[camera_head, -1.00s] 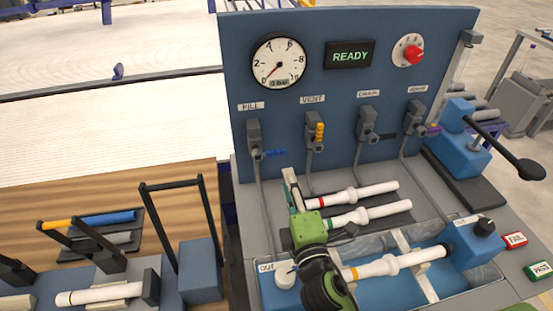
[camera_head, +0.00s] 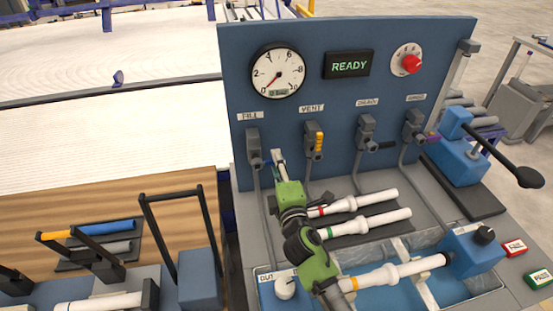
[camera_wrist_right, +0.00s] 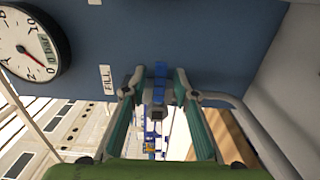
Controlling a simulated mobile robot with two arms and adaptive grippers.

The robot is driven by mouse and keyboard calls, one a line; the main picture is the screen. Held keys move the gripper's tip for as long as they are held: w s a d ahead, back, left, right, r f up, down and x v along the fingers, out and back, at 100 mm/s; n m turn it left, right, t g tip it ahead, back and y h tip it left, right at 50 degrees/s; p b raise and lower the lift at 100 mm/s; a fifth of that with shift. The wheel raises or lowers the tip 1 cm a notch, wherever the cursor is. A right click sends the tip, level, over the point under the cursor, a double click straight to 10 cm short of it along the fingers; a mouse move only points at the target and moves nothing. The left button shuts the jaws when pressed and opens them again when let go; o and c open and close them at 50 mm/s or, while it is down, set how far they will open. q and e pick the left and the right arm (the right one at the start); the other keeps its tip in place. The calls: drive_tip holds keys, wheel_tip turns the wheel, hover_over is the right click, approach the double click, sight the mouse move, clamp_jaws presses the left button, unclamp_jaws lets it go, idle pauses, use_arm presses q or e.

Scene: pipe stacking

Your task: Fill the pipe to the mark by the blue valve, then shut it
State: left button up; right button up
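The fill valve (camera_head: 253,146) is on the blue panel under the FILL label. Its blue handle is mostly hidden behind my right gripper (camera_head: 279,166) in the head view. In the right wrist view, the blue handle (camera_wrist_right: 161,72) lies between the spread fingers of my right gripper (camera_wrist_right: 158,90), with gaps seen on both sides. A white pipe with an orange ring (camera_head: 398,271) lies in the water tank (camera_head: 470,302), partly hidden by my right arm. The gauge (camera_head: 277,71) needle points near 0, and the display (camera_head: 348,64) reads READY. My left gripper is out of view.
The vent valve (camera_head: 315,143) with a yellow handle is close right of my gripper, then the drain valve (camera_head: 368,132) and another valve (camera_head: 414,125). White pipes with red (camera_head: 352,204) and green (camera_head: 366,223) rings lie below the panel.

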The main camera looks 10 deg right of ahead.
drive_tip(key=shift+w, duration=0.6)
clamp_jaws()
